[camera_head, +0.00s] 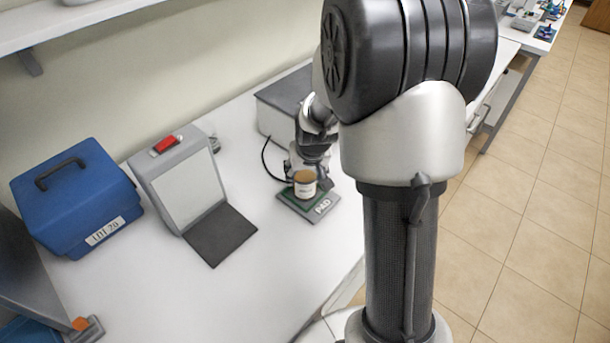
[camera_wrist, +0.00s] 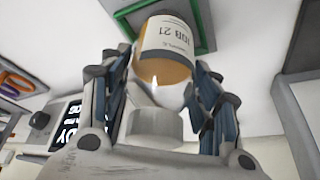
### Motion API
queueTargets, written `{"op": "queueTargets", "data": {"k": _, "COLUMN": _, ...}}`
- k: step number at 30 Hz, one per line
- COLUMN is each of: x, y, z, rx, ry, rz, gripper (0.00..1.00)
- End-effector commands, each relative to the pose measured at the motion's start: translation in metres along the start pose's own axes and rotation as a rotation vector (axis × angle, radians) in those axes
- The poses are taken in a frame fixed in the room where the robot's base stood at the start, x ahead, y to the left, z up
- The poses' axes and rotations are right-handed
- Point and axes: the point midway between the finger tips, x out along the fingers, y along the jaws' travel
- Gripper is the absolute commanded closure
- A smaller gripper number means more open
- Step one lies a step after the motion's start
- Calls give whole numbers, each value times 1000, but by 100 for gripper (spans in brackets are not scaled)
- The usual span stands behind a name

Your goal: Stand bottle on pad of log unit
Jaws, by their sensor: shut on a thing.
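My gripper (camera_head: 307,168) is shut on the bottle from above. The green-edged pad (camera_wrist: 206,30) shows behind the bottle. I cannot tell whether the bottle's base touches the pad. A grey box (camera_head: 280,100) behind the pad, partly hidden by my arm, seems to be the log unit.
A blue case (camera_head: 75,200) labelled LDI 20 and a grey stand (camera_head: 180,180) with a red switch and a dark mat (camera_head: 220,236) are to the left. A black cable (camera_head: 266,160) curves beside the pad. The white table (camera_head: 280,270) is clear in front.

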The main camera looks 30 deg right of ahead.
Motion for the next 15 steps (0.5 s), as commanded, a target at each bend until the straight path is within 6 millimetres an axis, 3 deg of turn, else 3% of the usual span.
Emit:
{"op": "queueTargets", "data": {"k": 11, "x": 5, "y": 0, "z": 1, "rx": 0, "ry": 4, "rz": 0, "gripper": 81}}
{"op": "queueTargets", "data": {"k": 12, "x": 6, "y": 0, "z": 2, "rx": 0, "ry": 1, "rz": 0, "gripper": 43}}
{"op": "queueTargets", "data": {"k": 15, "x": 5, "y": 0, "z": 2, "rx": 0, "ry": 1, "rz": 0, "gripper": 36}}
